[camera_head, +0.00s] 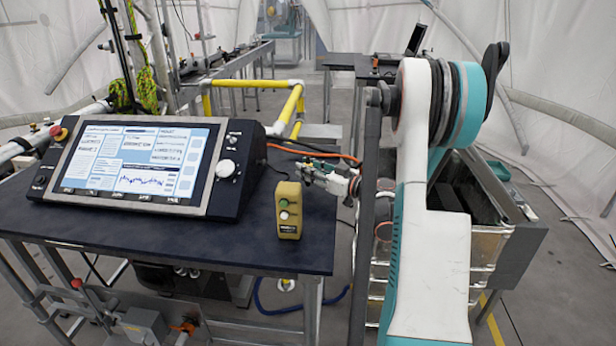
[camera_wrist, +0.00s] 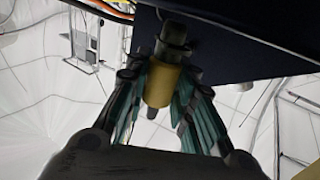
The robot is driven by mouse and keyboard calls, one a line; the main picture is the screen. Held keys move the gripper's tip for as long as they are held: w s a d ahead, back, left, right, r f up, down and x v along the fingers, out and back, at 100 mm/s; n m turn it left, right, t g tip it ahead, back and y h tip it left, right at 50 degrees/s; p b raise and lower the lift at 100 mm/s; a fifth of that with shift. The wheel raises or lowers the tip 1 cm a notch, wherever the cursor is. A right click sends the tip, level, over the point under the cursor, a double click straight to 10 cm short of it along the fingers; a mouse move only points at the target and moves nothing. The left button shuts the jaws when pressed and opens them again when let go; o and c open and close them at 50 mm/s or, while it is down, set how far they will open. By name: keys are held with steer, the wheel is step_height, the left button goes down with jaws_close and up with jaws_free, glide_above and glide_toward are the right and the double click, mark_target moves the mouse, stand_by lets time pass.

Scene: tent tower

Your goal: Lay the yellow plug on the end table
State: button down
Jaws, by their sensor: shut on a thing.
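My gripper (camera_wrist: 160,90) is shut on the yellow plug (camera_wrist: 160,86) in the wrist view. The plug has a yellow middle and a dark end, held between the green-sided fingers. In the head view my gripper (camera_head: 312,172) is at the right edge of a dark-topped table (camera_head: 130,238), just right of the console; the plug is too small to make out there. I cannot tell from the pictures whether this table is the end table.
A screen console (camera_head: 140,165) fills the table's back left. A yellow button box (camera_head: 289,210) stands near its right edge, close to my gripper. Yellow railing (camera_head: 290,105) and an orange cable (camera_head: 315,154) lie behind. The table's front strip is clear.

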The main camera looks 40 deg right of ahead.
steer(key=shift+f, duration=0.45)
steer(key=shift+f, duration=0.15)
steer(key=c, duration=1.4)
jaws_free()
steer(key=shift+o, duration=0.2)
